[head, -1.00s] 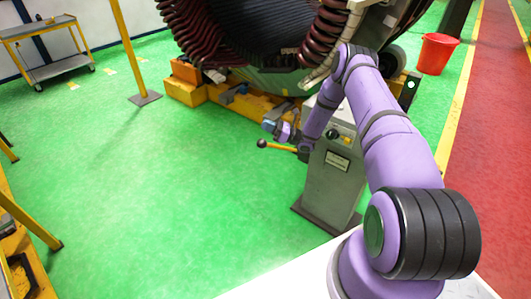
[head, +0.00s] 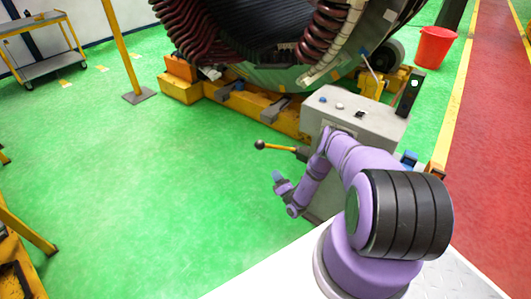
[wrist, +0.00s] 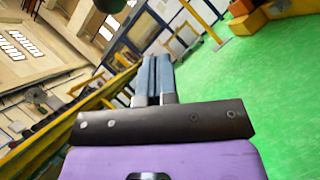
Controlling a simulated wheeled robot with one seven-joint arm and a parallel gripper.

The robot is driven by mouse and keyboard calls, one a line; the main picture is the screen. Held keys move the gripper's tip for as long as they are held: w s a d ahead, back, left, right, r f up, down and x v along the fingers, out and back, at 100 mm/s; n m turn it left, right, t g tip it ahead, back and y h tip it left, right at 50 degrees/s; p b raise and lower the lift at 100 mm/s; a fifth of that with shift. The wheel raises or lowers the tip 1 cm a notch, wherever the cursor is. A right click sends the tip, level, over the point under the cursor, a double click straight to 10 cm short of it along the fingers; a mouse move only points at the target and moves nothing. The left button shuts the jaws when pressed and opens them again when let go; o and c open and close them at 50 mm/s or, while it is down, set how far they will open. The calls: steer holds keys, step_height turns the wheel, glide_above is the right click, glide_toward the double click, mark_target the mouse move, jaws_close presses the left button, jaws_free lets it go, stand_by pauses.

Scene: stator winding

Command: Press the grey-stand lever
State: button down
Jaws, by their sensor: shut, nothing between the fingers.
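The lever (head: 280,147) is a yellow rod with a dark ball knob (head: 260,144) at its free end. It sticks out to the left, nearly level in the picture, from the grey stand (head: 365,120). My gripper (head: 277,176) is just below the lever in the head view, apart from it in the picture. Its two blue-grey fingers (wrist: 154,60) are together and empty in the wrist view. A dark round thing (wrist: 110,4), probably the knob, is cut off by the top edge there, left of the fingertips. My arm hides part of the stand.
The large stator (head: 265,45) with dark red coils rests on a yellow base (head: 215,95) behind the stand. A yellow post (head: 122,50), a trolley (head: 50,66) and a red bucket (head: 435,47) stand farther off. Green floor is clear left of the lever.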

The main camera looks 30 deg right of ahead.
steer(key=f+h, duration=0.1)
steer(key=s+f+m+h, duration=0.1)
steer(key=shift+s+f, duration=0.15)
steer(key=shift+f, duration=0.25)
steer(key=s+d+r+x, duration=0.1)
steer(key=d+x, duration=0.1)
steer(key=x, duration=1.1)
steer(key=shift+r, duration=0.3)
